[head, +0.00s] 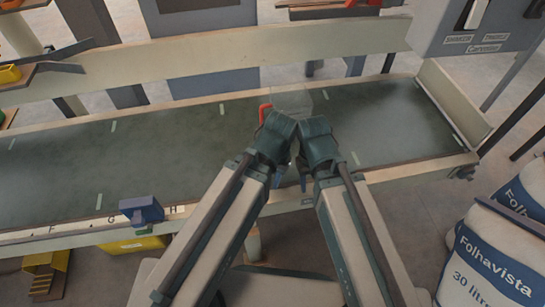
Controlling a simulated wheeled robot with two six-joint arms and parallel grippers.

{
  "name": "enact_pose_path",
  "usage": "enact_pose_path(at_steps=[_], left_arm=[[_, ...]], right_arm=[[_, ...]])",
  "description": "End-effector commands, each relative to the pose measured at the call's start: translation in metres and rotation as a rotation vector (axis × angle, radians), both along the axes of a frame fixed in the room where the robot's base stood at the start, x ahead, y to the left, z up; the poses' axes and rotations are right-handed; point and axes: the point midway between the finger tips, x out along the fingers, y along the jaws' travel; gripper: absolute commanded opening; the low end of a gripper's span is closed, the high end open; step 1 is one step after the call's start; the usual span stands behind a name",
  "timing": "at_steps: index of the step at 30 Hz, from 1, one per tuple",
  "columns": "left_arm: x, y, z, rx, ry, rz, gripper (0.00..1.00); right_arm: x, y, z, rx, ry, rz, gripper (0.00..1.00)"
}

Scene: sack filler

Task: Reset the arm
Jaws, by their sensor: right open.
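My two arms come in from the bottom middle, and their dark joints nearly meet over the front of the long table (190,135). My right gripper (302,178) shows only in small part below these joints, in front of the table edge. It is open, and I see nothing held in it. My left gripper is hidden behind the arm links.
A red part (265,111) shows just behind my arms. A blue block-like device (141,210) sits on the table's front rail. A grey control box (475,28) is at the upper right. White Folhavista sacks (490,262) stand at the right. The table top is mostly clear.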

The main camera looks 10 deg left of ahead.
Motion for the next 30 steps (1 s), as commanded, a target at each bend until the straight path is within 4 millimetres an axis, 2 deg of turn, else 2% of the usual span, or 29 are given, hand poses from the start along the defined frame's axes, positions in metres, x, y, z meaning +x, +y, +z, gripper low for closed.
enact_pose_path(at_steps=[5, 8, 11, 27, 30], left_arm=[[0.0, 0.0, 0.018, -0.001, 0.0, 0.0, 0.35], [0.0, 0.0, 0.038, -0.001, 0.0, -0.001, 0.35], [0.0, 0.0, 0.065, -0.002, 0.001, -0.001, 0.35], [0.0, 0.0, 0.239, -0.003, 0.001, 0.0, 0.35], [0.0, 0.0, 0.262, -0.003, 0.001, 0.0, 0.35]], right_arm=[[0.0, 0.0, 0.018, 0.0, 0.0, 0.0, 0.5], [0.0, 0.0, 0.038, 0.0, 0.0, 0.0, 0.5], [0.0, 0.0, 0.065, 0.0, 0.0, 0.0, 0.5], [0.0, 0.0, 0.239, 0.002, 0.001, -0.001, 0.5], [0.0, 0.0, 0.262, 0.002, 0.001, -0.001, 0.5]])
